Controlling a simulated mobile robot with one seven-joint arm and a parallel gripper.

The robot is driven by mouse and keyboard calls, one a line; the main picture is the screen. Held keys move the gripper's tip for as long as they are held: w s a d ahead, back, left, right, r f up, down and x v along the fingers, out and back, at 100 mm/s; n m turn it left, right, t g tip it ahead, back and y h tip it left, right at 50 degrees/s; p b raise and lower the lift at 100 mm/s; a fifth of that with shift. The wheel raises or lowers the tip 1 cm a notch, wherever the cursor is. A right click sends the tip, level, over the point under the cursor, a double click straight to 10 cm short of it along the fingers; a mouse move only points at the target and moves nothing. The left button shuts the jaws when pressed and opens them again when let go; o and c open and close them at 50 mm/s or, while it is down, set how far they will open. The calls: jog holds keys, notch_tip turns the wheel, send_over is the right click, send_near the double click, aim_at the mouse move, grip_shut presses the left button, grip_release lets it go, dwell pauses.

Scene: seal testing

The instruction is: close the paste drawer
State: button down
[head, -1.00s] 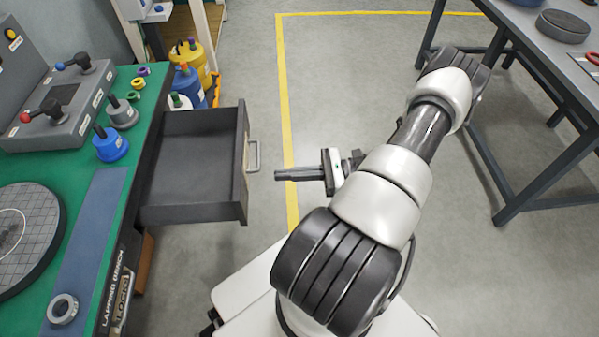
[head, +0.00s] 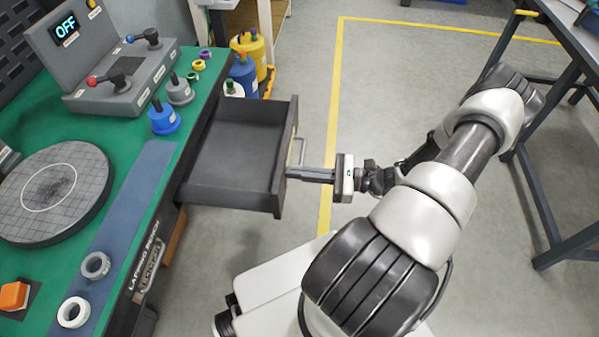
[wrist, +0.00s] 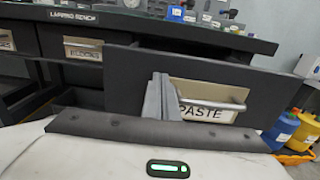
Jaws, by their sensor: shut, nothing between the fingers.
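The paste drawer (head: 225,188) is pulled out from the green-topped bench and looks empty inside. In the wrist view its dark front (wrist: 125,85) carries a PASTE label (wrist: 205,112) and a metal bar handle (wrist: 215,103). My gripper (head: 290,172) is shut and empty, level with the drawer front, its tips at or very near it beside the handle (head: 301,150). In the wrist view my gripper's fingers (wrist: 162,85) overlap the left end of the label. I cannot tell whether they touch the front.
The bench top (head: 30,135) holds a control box reading OFF (head: 110,65), a round lapping plate (head: 50,195), a blue weight (head: 163,118) and rings. Blue and yellow containers (head: 250,55) stand on the floor behind the drawer. A grey table frame (head: 540,200) stands at right.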

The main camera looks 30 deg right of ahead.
jog(key=p, duration=0.2)
send_over(200, 179)
jog(key=shift+w+a+r, duration=0.15)
jog(key=shift+w, duration=0.05)
